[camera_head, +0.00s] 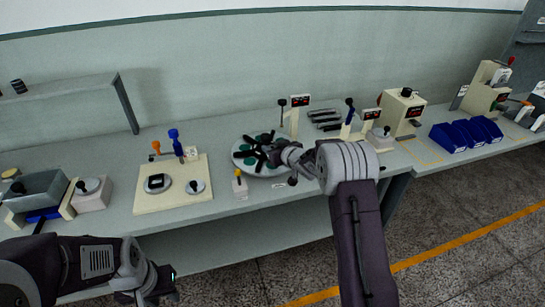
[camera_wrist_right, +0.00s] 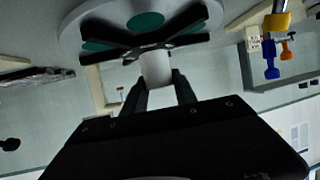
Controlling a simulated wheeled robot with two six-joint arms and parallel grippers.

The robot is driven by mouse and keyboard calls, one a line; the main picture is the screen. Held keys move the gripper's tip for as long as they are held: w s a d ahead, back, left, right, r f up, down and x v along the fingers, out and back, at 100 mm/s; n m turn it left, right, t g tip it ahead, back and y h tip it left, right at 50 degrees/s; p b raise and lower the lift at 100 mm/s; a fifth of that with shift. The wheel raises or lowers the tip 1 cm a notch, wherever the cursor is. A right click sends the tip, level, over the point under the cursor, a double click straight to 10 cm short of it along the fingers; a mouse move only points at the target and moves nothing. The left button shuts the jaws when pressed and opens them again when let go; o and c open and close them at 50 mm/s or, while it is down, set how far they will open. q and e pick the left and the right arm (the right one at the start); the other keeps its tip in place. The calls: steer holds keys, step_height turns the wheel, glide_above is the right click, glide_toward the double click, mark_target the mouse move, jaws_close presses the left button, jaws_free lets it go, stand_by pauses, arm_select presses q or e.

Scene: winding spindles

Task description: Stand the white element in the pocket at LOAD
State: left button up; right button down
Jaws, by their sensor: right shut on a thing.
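The white element (camera_wrist_right: 155,69) is between the fingers of my right gripper (camera_wrist_right: 158,92) in the right wrist view. The gripper is shut on it. Its far end is at or close to the black spokes of the round dial (camera_wrist_right: 72,32), which carries green pockets (camera_wrist_right: 145,22). I cannot tell whether the element touches the dial or sits in a pocket. In the head view my right gripper (camera_head: 272,155) is over the right part of the dial (camera_head: 245,166) and hides the element. No LOAD label is readable. My left gripper (camera_head: 160,287) hangs at lower left, away from the bench; its jaws are unclear.
Two red-display posts (camera_head: 299,101) stand behind and right. Blue bins (camera_head: 463,134) are far right. Bench (camera_head: 222,207) is clear in front.

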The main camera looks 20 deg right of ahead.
step_height(320, 180, down, 3)
steer(key=shift+s+f, duration=0.1)
steer(key=shift+f, duration=0.3)
steer(key=shift+f+b, duration=0.2)
steer(key=shift+b, duration=0.25)
steer(key=c, duration=1)
jaws_free()
